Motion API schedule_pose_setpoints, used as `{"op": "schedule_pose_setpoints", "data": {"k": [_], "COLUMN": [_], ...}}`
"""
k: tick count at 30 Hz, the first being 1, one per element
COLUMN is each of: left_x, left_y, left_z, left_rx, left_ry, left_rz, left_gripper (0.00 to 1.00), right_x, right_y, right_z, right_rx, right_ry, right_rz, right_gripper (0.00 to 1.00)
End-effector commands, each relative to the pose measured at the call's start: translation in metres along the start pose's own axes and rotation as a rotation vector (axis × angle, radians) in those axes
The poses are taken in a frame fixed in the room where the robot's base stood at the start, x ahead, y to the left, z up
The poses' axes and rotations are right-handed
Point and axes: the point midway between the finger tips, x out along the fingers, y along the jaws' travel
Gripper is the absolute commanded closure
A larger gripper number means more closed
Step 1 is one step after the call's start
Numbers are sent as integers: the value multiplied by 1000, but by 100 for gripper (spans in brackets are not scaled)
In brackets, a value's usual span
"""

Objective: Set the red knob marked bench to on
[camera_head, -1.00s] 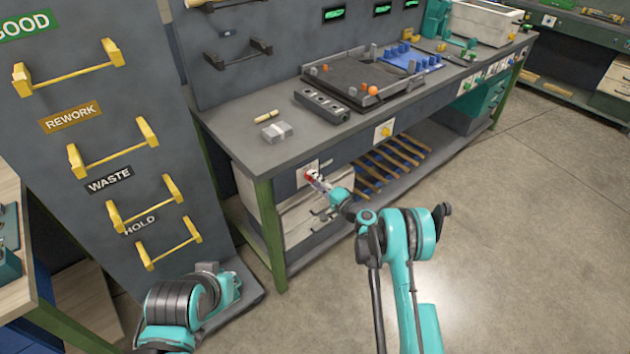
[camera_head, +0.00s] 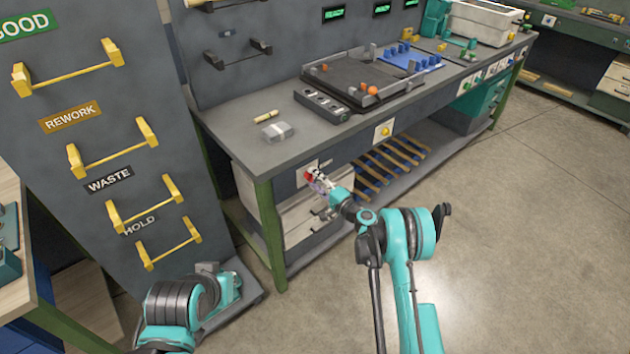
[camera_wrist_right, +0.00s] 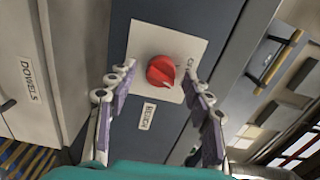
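The red knob (camera_wrist_right: 161,71) sits on a pale plate (camera_wrist_right: 147,45) on the dark bench front in the right wrist view. A label reading BENCH (camera_wrist_right: 147,115) is beside it. In the head view the red knob (camera_head: 308,175) shows small, on the bench front. My right gripper (camera_wrist_right: 161,82) is open, with one finger on each side of the knob and gaps between; I see no contact. In the head view the right gripper (camera_head: 318,180) is at the knob plate. The left arm shows at the lower left; its fingers cannot be made out.
A second plate with a yellow knob (camera_head: 385,131) is farther right along the bench front. Drawers (camera_head: 305,215) and a slatted shelf (camera_head: 395,160) lie below. A rack with yellow handles (camera_head: 110,150) stands at left. The floor (camera_head: 530,230) at right is clear.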

Motion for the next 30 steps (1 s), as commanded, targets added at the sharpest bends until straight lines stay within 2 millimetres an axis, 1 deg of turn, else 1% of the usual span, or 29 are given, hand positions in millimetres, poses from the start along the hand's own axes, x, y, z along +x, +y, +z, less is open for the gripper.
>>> {"op": "schedule_pose_setpoints", "data": {"k": [2, 5, 8, 12, 15, 18, 22, 30], "left_x": [0, 0, 0, 0, 0, 0, 0, 0], "left_y": [0, 0, 0, 0, 0, 0, 0, 0], "left_z": [0, 0, 0, 0, 0, 0, 0, 0], "left_rx": [0, 0, 0, 0, 0, 0, 0, 0], "left_ry": [0, 0, 0, 0, 0, 0, 0, 0], "left_rz": [0, 0, 0, 0, 0, 0, 0, 0], "left_gripper": [100, 100, 100, 100, 100, 100, 100, 100], "right_x": [0, -6, -21, -47, -61, -71, -75, -75], "right_y": [0, 0, 0, 0, 0, 0, 0, 0], "right_z": [0, 0, -1, -1, -1, -1, 0, 0], "right_rx": [0, 0, 0, 0, 0, 0, 0, 0], "right_ry": [0, 0, 2, 2, 2, 1, 0, 0], "right_rz": [0, 0, 0, 0, 0, 0, 0, 0], "right_gripper": [49, 49, 49, 49, 49, 49, 49, 49]}}
